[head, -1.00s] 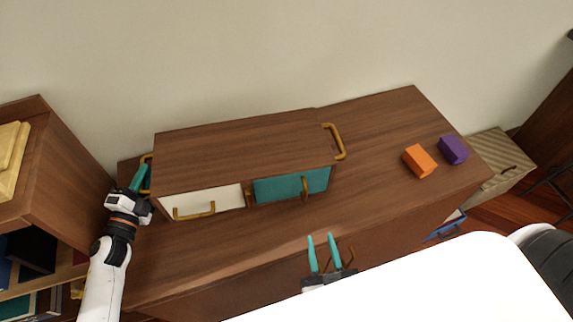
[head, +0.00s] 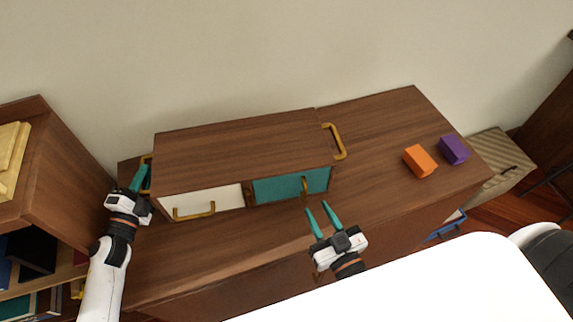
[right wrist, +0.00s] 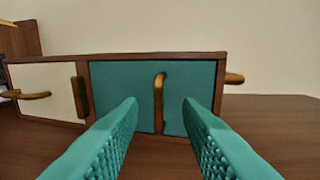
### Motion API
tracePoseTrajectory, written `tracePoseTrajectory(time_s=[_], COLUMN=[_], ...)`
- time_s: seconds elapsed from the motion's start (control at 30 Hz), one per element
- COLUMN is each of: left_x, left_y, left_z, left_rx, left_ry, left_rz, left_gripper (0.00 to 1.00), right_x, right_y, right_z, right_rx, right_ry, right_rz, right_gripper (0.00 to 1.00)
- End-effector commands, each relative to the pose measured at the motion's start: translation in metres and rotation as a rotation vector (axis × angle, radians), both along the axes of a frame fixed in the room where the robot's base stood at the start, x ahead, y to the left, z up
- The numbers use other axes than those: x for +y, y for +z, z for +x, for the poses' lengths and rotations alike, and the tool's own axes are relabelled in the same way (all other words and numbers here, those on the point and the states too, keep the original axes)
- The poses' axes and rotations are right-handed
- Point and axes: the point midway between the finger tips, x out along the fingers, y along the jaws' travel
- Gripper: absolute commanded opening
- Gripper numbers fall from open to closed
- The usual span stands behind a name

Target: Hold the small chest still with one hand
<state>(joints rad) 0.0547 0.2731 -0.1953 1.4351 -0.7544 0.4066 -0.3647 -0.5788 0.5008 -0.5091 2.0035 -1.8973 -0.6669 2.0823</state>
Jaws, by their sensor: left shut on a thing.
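The small chest (head: 240,140) is a brown wooden box on the long cabinet. Its front has a white panel (head: 178,202) with a horizontal brass handle (head: 194,213) and a teal panel (head: 275,189) with an upright brass handle (head: 304,187). My left gripper (head: 142,177) is shut on the brass side handle (head: 149,172) at the chest's left end; its fingers partly hide the handle. My right gripper (head: 318,218) is open and empty in front of the teal panel. In the right wrist view the upright handle (right wrist: 158,100) shows between its fingers, farther off.
A brass side handle (head: 339,142) sticks out at the chest's right end. An orange block (head: 419,162) and a purple block (head: 453,150) lie on the cabinet top (head: 380,125) to the right. A shelf unit (head: 60,165) stands close at left. A striped box (head: 505,160) is beyond the right end.

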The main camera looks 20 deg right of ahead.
Motion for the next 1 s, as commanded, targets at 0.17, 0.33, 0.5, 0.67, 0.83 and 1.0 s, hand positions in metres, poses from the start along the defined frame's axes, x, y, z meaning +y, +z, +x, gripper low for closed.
tracePoseTrajectory(time_s=[0.17,0.33,0.5,0.67,0.83,1.0], left_x=[0.002,0.002,0.002,0.002,0.002,0.002], left_y=[-0.01,-0.01,-0.01,-0.01,-0.01,-0.01], left_z=[-0.003,-0.002,-0.003,-0.003,-0.003,-0.003], left_rx=[0.018,0.018,0.017,0.017,0.017,0.017], left_ry=[0.006,0.006,0.006,0.006,0.006,0.006], left_rz=[0.008,0.008,0.009,0.009,0.009,0.009], left_gripper=[0.0,0.0,0.0,0.0,0.0,0.0], right_x=[0.001,0.003,0.003,0.003,0.003,0.003], right_y=[0.0,0.0,-0.001,-0.001,-0.001,-0.001], right_z=[0.025,0.039,0.045,0.045,0.045,0.045], right_rx=[-0.002,-0.002,0.0,0.0,0.0,0.0], right_ry=[-0.003,-0.001,-0.001,0.0,0.0,-0.001], right_rz=[0.001,0.0,0.0,0.0,0.0,0.0], right_gripper=[0.32,0.32,0.32,0.32,0.19,0.0])
